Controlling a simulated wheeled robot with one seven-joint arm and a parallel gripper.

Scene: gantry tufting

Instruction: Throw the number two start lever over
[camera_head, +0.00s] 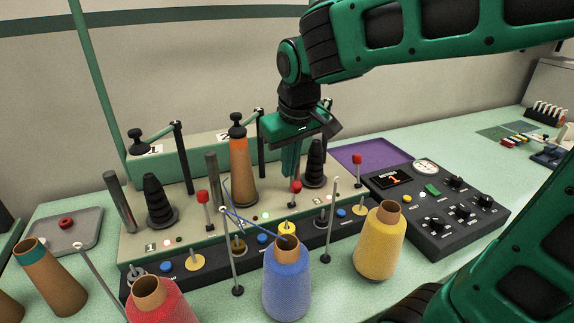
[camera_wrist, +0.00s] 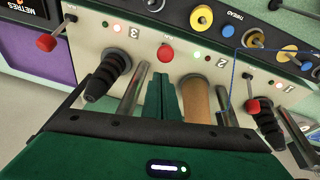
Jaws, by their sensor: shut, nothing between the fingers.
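The number two start lever (camera_head: 296,187) has a red round knob and stands on the pale machine panel, in the middle of three such levers. In the wrist view the lever's knob (camera_wrist: 166,52) is seen nearly end-on, between the labels 3 and 2. My gripper (camera_head: 290,176) points down just behind the lever, its green fingers together and empty. In the wrist view the gripper's fingertips (camera_wrist: 159,80) lie close to the knob with a small gap visible; I cannot tell if they touch the stem.
The number one lever (camera_head: 203,196) and number three lever (camera_head: 357,160) stand to either side. A brown cone (camera_head: 240,170) and a black spindle (camera_head: 315,165) stand close to my gripper. Blue (camera_head: 287,283) and yellow (camera_head: 380,243) yarn cones stand in front. A control box (camera_head: 440,215) is right.

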